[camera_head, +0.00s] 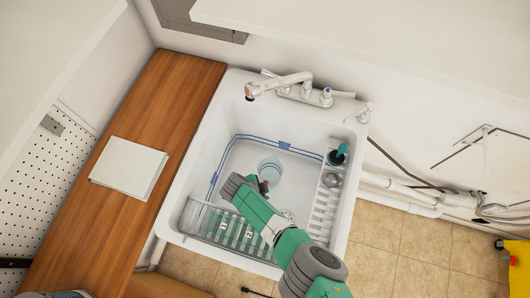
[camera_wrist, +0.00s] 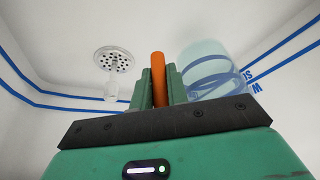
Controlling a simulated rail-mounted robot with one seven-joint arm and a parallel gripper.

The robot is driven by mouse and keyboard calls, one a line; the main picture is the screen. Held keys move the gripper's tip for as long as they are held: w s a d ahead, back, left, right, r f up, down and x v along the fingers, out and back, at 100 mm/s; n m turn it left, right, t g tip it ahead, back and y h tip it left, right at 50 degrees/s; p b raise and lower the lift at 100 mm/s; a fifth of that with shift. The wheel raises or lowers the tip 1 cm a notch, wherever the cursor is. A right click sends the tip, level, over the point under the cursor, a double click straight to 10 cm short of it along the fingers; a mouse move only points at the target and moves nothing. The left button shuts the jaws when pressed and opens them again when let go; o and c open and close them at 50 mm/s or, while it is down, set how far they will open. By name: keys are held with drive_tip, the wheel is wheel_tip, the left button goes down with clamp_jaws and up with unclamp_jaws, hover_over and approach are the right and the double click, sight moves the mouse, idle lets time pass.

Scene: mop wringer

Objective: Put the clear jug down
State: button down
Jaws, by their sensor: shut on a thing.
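The clear jug (camera_head: 270,168) is a see-through, bluish vessel inside the white sink (camera_head: 232,90). In the wrist view the jug (camera_wrist: 212,72) shows just right of and beyond the fingers, and the sink's blue line shows through it. My gripper (camera_head: 263,186) reaches into the sink beside the jug. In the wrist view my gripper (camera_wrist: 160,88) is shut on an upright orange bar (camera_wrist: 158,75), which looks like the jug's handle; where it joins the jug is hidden. I cannot tell whether the jug's base touches the sink floor.
A drain (camera_wrist: 113,59) lies left of the fingers in the wrist view. A rack (camera_head: 228,231) stands at the sink's near side, and a white slatted shelf (camera_head: 325,205) runs along its right. The faucet (camera_head: 285,85) overhangs the back. A wooden counter (camera_head: 170,110) adjoins on the left.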

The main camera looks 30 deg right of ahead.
drive_tip(key=shift+f+b, duration=1.3)
drive_tip(key=shift+f, duration=0.85)
drive_tip(key=shift+f, duration=0.25)
drive_tip(key=c, duration=1.4)
unclamp_jaws()
drive_tip(key=shift+r, duration=0.1)
drive_tip(key=p+v, duration=0.4)
drive_tip(key=v, duration=0.3)
drive_tip(key=shift+r, duration=0.45)
